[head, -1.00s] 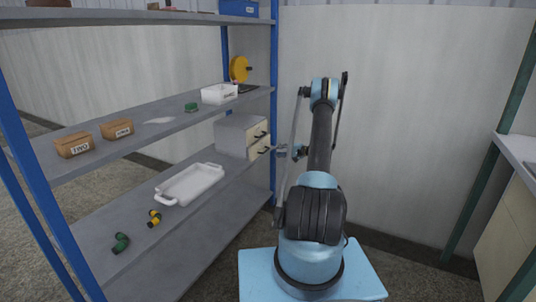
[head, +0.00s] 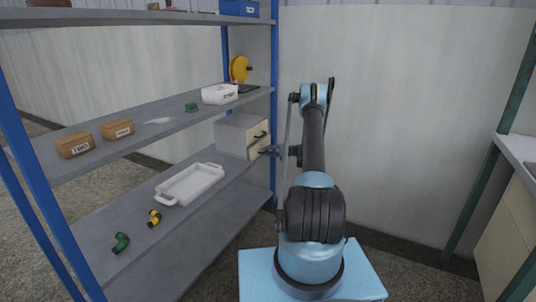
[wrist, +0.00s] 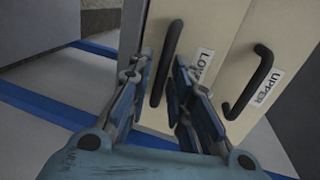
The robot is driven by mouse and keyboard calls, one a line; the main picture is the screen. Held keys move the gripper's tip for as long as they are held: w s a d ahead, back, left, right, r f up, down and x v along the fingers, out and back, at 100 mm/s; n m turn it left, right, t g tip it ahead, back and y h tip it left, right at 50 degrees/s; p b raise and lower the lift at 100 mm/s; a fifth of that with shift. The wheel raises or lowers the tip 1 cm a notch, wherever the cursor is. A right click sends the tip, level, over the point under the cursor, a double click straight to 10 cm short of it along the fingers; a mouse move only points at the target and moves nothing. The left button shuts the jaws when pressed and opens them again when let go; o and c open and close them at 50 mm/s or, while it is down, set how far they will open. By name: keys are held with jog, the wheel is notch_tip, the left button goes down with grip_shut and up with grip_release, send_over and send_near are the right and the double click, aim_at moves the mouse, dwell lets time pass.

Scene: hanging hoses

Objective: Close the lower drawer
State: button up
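The grey cabinet (head: 236,132) with two cream drawer fronts stands on the shelf in the head view. In the wrist view the lower drawer (wrist: 214,30) has a dark bar handle (wrist: 168,60) and a label partly hidden by a finger. The upper drawer (wrist: 290,45) with its handle (wrist: 249,82) is to its right. My gripper (wrist: 162,64) is open, with one finger on each side of the lower handle; firm contact cannot be told. In the head view my gripper (head: 270,150) is at the lower drawer's front. How far the drawer stands out is unclear.
A blue shelf post (head: 273,100) stands close beside the cabinet and my gripper. A white tray (head: 190,184) lies on the same shelf to the left. The shelf above holds a white bin (head: 220,94) and brown boxes (head: 75,145). The wall is behind my arm.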

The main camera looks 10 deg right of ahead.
grip_shut()
jog(key=shift+r+x, duration=0.25)
jog(key=shift+x, duration=1)
jog(key=o, duration=0.6)
grip_release()
jog(key=shift+w, duration=0.1)
jog(key=shift+c, duration=0.2)
jog(key=v, duration=1.2)
